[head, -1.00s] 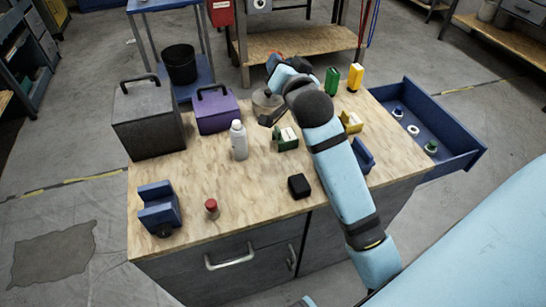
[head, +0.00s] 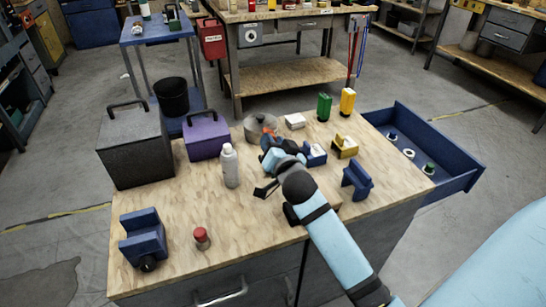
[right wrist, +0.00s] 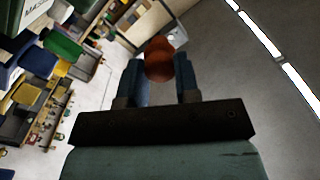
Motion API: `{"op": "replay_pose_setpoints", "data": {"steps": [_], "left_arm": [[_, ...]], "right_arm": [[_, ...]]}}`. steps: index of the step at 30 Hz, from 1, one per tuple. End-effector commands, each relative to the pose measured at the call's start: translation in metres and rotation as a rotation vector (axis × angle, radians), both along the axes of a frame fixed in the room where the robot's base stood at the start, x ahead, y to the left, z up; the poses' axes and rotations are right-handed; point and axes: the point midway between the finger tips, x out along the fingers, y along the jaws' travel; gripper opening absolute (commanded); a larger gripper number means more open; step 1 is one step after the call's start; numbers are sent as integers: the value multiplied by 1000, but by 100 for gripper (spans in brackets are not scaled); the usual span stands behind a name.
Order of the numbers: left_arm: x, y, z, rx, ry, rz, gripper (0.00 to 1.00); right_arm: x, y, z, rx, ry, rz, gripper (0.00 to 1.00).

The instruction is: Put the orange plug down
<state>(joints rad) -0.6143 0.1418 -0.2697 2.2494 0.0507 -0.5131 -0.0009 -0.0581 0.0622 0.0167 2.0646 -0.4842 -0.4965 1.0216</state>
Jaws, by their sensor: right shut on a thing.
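The orange plug (head: 270,133) is held between the fingers of my right gripper (head: 269,143), over the far middle of the wooden workbench top (head: 190,205). In the right wrist view the plug (right wrist: 159,60) shows as a rounded orange-brown piece between the two blue fingers of the gripper (right wrist: 160,76). In the head view the plug overlaps the front of a grey round pot (head: 253,121); I cannot tell whether they touch. The plug's lower end is hidden by the gripper. My left gripper is not in view.
A purple box (head: 207,139) and grey box (head: 135,147) stand behind left.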

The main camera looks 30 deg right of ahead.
Motion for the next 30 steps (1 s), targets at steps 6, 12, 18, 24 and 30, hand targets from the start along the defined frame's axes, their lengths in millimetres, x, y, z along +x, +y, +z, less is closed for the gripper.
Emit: {"op": "replay_pose_setpoints", "data": {"steps": [6, 12, 18, 24, 30], "left_arm": [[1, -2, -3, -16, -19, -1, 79], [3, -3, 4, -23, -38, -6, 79], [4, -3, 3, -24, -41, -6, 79], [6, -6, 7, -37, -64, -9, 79], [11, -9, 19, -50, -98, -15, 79]], "right_arm": [[0, 0, -36, 0, 4, -1, 0], [0, 0, -38, 0, 1, 1, 0], [0, 0, -41, 1, 2, 0, 0], [0, 0, -47, 0, 3, -1, 0], [0, 0, -50, -1, 2, 0, 0]]}}
